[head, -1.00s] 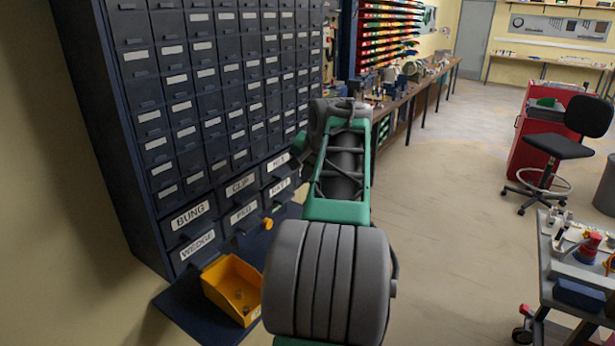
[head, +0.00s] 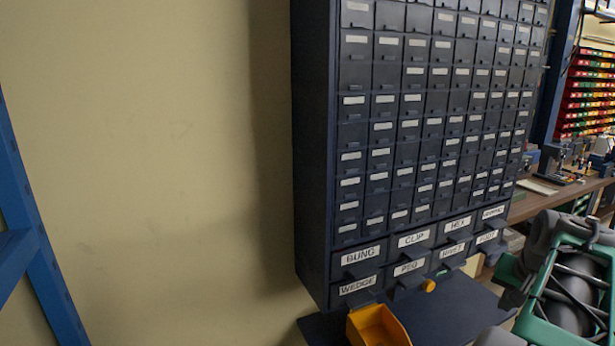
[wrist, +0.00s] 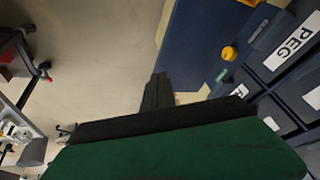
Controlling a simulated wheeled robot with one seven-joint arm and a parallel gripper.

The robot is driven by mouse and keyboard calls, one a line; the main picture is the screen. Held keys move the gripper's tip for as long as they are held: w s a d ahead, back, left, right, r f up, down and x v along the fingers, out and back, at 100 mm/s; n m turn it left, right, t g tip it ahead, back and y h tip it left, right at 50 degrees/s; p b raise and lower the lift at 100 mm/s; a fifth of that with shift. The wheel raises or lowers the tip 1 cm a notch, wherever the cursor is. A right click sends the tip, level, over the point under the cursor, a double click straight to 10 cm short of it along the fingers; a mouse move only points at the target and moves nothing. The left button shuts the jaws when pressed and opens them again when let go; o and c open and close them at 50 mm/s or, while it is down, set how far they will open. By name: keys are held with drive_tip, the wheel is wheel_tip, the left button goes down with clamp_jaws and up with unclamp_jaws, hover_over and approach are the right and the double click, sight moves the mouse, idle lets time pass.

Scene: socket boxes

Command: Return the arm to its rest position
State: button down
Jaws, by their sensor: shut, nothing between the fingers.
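My gripper (wrist: 157,92) shows in the wrist view as dark fingers close together, with nothing between them. It points out over the grey floor beside the dark blue ledge (wrist: 196,45) below the drawers. In the head view my green and grey arm fills the lower right corner, and the fingers cannot be made out there. The arm is beside the right end of the drawer cabinet (head: 312,150). From this view I cannot tell the exact gap between them.
An open yellow bin (head: 378,328) stands on the ledge below labelled drawers. A small orange-yellow piece (head: 429,286) is near the PEG drawer (head: 408,268). A blue frame (head: 30,210) stands at far left, bare wall between. A workbench (head: 560,197) runs behind my arm.

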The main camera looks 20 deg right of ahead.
drive_tip(key=s+a+f+n+g+y, duration=0.1)
drive_tip(key=a+f+n, duration=0.35)
drive_tip(key=a, duration=0.95)
drive_tip(key=a+f+n+g+y, duration=0.1)
drive_tip(key=a+f, duration=0.6)
drive_tip(key=a, duration=0.7)
drive_tip(key=w+a+r+n+t, duration=0.1)
drive_tip(key=a+r+n, duration=0.1)
drive_tip(key=a, duration=0.5)
drive_tip(key=w+a+r+n+t+y, duration=0.1)
drive_tip(key=w+a+r+n, duration=0.1)
drive_tip(key=a, duration=0.5)
drive_tip(key=shift+w+n, duration=0.2)
drive_tip(key=shift+n, duration=0.65)
